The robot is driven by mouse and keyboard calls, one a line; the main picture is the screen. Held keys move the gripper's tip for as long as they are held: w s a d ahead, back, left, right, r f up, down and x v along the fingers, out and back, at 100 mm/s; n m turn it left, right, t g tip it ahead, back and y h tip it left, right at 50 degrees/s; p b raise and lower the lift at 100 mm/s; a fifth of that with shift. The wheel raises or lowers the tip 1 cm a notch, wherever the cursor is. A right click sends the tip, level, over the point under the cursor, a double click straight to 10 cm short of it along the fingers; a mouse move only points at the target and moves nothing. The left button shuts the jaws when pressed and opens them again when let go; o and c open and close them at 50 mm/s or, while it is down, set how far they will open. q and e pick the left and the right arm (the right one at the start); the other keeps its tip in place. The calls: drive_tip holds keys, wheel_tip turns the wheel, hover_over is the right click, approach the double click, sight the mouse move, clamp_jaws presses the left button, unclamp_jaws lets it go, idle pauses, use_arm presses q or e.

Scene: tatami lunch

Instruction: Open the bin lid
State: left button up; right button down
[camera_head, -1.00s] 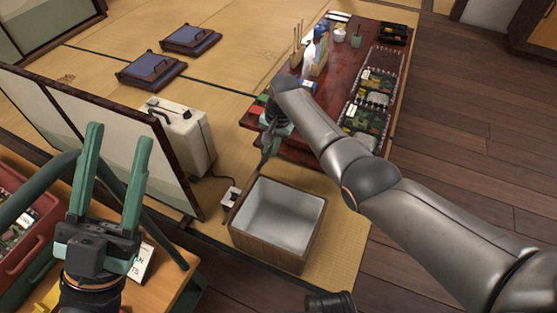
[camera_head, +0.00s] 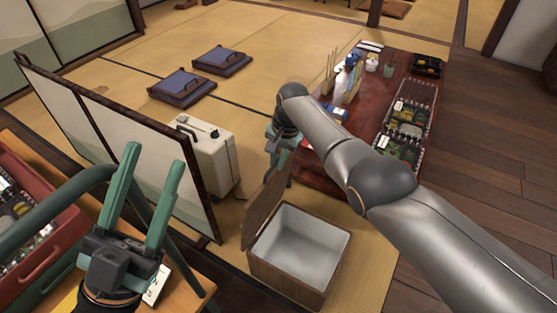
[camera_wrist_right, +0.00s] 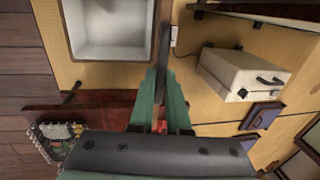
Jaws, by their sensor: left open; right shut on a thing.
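The bin (camera_head: 302,240) is a brown wooden box with a pale inside, standing on the tatami in the middle of the head view. Its lid (camera_head: 262,212) stands steeply up along the bin's left side, and the inside shows empty. My right gripper (camera_head: 280,165) is shut on the lid at its upper far corner. In the right wrist view the lid (camera_wrist_right: 163,48) shows nearly edge-on between the fingers (camera_wrist_right: 160,88), beside the bin's opening (camera_wrist_right: 108,32). My left gripper (camera_head: 152,158) is open and empty at the lower left, apart from the bin.
A low red-brown table (camera_head: 345,130) with bento trays (camera_head: 408,128) stands behind my right arm. A cream case (camera_head: 207,155) and a folding screen (camera_head: 130,150) stand left of the bin. A red crate (camera_head: 45,235) is at the far left. Tatami around the cushions (camera_head: 182,87) is clear.

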drive_tip(key=shift+s+a+f, duration=0.3)
drive_tip(key=shift+s, duration=0.1)
drive_tip(key=c, duration=1.2)
unclamp_jaws()
drive_tip(key=o, duration=0.3)
drive_tip(key=shift+w+r, duration=0.15)
drive_tip(key=shift+w+d, duration=0.1)
drive_tip(key=shift+d, duration=0.05)
drive_tip(key=shift+r, duration=0.1)
use_arm(q)
wheel_tip(320, 180, up, 7)
drive_tip(key=p, duration=0.7)
drive_tip(key=shift+s+a+m, duration=0.15)
drive_tip(key=shift+a+m, duration=0.25)
use_arm(e)
drive_tip(key=r, duration=0.5)
drive_tip(key=d+r, duration=0.1)
drive_tip(key=r, duration=0.1)
drive_tip(key=shift+s+r, duration=0.15)
drive_tip(key=shift+s, duration=0.25)
use_arm(q)
drive_tip(key=shift+r, duration=0.1)
